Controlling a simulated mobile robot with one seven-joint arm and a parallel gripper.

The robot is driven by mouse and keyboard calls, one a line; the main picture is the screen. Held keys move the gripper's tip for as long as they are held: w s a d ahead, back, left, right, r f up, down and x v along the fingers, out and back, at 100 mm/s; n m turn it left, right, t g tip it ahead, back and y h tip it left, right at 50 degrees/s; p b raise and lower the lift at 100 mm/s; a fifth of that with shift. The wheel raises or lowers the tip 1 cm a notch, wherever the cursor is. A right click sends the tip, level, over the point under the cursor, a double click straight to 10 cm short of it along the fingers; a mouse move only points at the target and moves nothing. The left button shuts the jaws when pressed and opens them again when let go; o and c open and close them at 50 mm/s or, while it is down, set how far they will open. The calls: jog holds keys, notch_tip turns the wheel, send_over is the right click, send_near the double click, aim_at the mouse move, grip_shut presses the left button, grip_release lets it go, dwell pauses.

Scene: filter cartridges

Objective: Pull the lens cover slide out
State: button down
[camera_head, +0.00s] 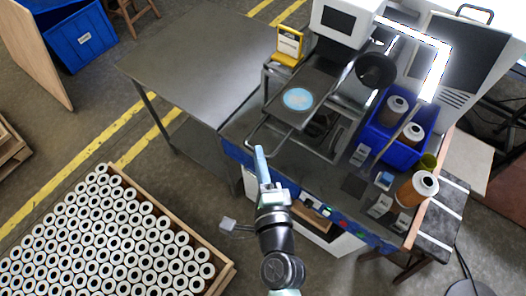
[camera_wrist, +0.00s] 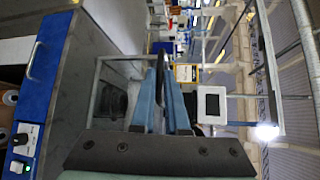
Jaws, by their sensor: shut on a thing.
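The lens cover slide appears to be the dark flat plate (camera_head: 312,86) with a pale blue disc on it, at the front of the machine in the head view. A thin metal wire handle (camera_head: 270,128) sticks out from its front left edge. My gripper (camera_head: 259,151) is at the near end of this handle, shut on it. In the wrist view my gripper (camera_wrist: 162,72) shows two blue fingers close together, with a dark bar between their tips. The wire handle (camera_wrist: 122,57) runs beside the fingers there. The exact contact is partly hidden by the fingers.
A bare metal table (camera_head: 190,60) stands left of the machine. A crate of white cartridges (camera_head: 222,262) stands on the floor at lower left. Floor shows between crate and bench.

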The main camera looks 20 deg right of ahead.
jog(key=shift+w+d, duration=0.1)
jog(key=shift+d, duration=0.1)
jog(key=c, duration=0.9)
grip_release()
jog(key=shift+s+a+r+b, duration=0.3)
jog(key=shift+s+b, duration=0.7)
jog(key=shift+s, duration=1.1)
jog(key=shift+s+a+r+b, duration=0.3)
jog(key=shift+s+b, duration=0.7)
jog(key=shift+s, duration=1.15)
jog(key=shift+s+a+r+b, duration=0.15)
jog(key=shift+s+r+b, duration=0.2)
jog(key=shift+s+b, duration=1.2)
jog(key=shift+s+p, duration=0.55)
